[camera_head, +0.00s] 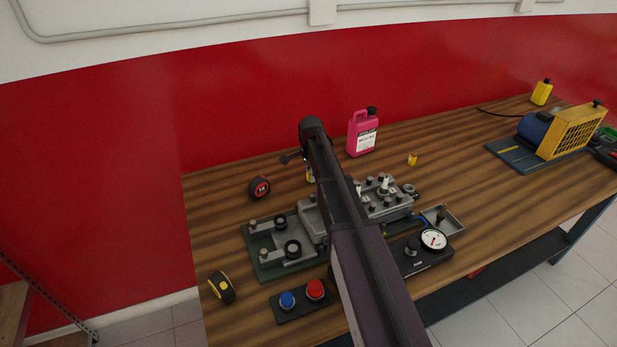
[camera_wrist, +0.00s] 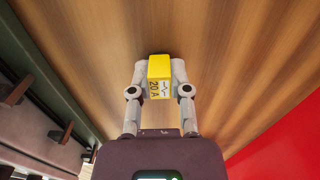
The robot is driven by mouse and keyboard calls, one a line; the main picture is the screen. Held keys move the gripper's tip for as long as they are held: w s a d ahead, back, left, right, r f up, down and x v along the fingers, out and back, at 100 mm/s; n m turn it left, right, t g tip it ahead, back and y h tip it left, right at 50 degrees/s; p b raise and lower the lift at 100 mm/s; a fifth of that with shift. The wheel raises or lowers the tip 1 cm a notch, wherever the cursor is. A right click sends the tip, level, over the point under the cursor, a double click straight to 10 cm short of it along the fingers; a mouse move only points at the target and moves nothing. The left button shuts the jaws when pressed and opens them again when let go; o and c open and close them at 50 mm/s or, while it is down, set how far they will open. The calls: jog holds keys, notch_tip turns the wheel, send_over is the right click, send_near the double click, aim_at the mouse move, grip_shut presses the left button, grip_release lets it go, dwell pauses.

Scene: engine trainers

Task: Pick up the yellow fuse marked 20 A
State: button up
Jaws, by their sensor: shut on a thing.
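In the head view my arm crosses the middle and hides most of the gripper. A small yellow bit (camera_head: 310,175) just left of the arm there appears to be the fuse.
The engine trainer (camera_head: 285,262) lies under and beside my arm. A pink bottle (camera_head: 362,133), tape measure (camera_head: 259,188), small yellow item (camera_head: 412,159), dial gauge (camera_head: 433,239) and button box (camera_head: 302,301) stand around it. Bare bench (camera_head: 480,165) shows to the right.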

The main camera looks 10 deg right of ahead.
jog(key=shift+r, duration=0.2)
notch_tip(320, 180, up, 10)
jog(key=p, duration=1)
jog(key=shift+f, duration=0.2)
